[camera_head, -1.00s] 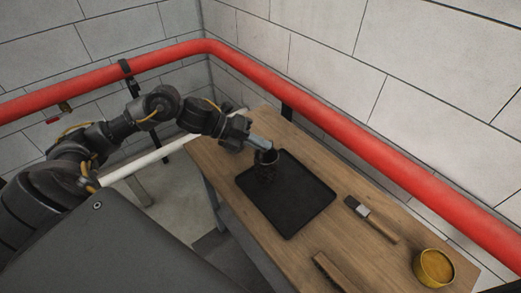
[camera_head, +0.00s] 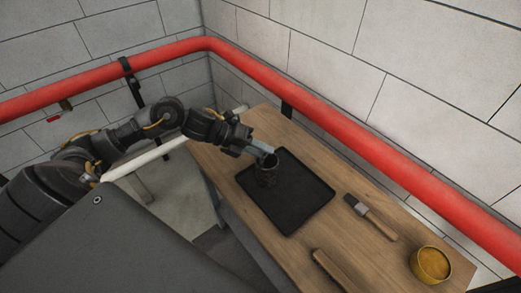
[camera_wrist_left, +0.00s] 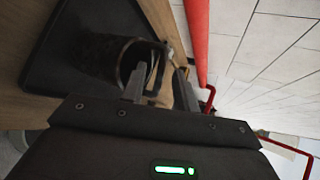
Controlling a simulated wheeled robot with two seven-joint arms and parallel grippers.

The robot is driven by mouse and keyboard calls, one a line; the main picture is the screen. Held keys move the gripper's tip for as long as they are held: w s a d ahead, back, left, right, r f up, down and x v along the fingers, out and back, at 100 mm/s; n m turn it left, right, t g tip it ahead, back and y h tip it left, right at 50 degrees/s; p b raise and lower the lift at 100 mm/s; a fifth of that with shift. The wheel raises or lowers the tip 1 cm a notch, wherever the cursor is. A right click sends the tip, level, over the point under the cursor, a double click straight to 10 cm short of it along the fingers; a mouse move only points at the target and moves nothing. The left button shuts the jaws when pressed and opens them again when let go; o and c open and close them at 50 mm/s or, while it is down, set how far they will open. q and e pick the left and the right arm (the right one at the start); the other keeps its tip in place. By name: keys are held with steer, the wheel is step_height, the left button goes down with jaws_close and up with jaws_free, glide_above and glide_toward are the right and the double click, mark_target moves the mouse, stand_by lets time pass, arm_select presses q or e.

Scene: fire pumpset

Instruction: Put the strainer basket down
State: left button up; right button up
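The strainer basket (camera_head: 266,176) is a dark, open-topped mesh cup. It stands on the black tray (camera_head: 298,207), near the tray's back left part. My left gripper (camera_head: 264,149) is at the basket's rim, coming in from the upper left. In the left wrist view the basket (camera_wrist_left: 100,55) lies beyond the fingers with its dark mouth toward them. The two fingers (camera_wrist_left: 160,85) look spread apart there, with a gap between them and the rim close by. Whether a finger still touches the rim is hard to tell. My right gripper is not in view.
A brush (camera_head: 372,217) with a wooden handle, a yellow tin (camera_head: 431,264) and a wooden piece (camera_head: 333,271) lie on the wooden table (camera_head: 312,160), right of and in front of the tray. A red pipe (camera_head: 345,130) runs along the wall behind.

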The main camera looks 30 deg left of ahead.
arm_select(q)
steer(key=shift+r, duration=0.2)
steer(key=b+v, duration=0.2)
steer(key=v, duration=0.9)
steer(key=shift+s+a+r, duration=0.15)
steer(key=shift+s+a, duration=0.05)
steer(key=shift+a, duration=0.1)
stand_by(0.3)
